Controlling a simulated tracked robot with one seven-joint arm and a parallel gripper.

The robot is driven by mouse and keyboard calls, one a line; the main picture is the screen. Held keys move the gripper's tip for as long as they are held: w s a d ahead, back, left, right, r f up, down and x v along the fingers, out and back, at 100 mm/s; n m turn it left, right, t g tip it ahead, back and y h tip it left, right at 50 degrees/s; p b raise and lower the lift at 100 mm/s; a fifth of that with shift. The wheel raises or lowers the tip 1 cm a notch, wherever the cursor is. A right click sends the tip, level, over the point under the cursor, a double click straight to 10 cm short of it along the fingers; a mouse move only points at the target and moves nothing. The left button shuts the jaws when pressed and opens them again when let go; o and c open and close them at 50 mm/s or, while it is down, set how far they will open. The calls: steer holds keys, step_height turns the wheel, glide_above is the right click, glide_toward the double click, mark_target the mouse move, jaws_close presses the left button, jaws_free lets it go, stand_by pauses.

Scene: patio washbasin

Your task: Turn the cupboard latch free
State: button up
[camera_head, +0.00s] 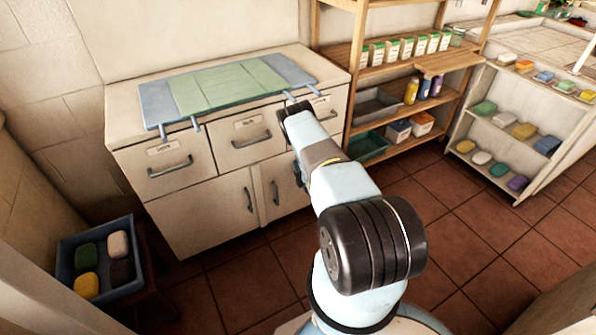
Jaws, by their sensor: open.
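The cream cupboard (200,218) stands against the wall, with drawers on top and doors below. Its left door handle (248,200) and right door handle (275,193) are upright metal bars, and both doors look shut. I cannot make out a latch; my arm covers the right part of the cupboard front. My arm reaches from the bottom of the view up to the right-hand drawer. A small dark piece shows beside the arm in front of the right part, too small to identify. My gripper's fingers are not visible, hidden behind the arm.
A blue-green mat (225,90) lies on the cupboard top, its ties hanging over the front. A blue crate (137,270) of soaps is at lower left. A wooden shelf (360,95) and a white soap rack (500,108) stand right. The tiled floor (455,215) at right is clear.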

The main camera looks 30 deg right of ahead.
steer(key=s, duration=1.3)
steer(key=shift+s+d, duration=0.2)
steer(key=shift+s, duration=0.05)
steer(key=shift+f, duration=0.1)
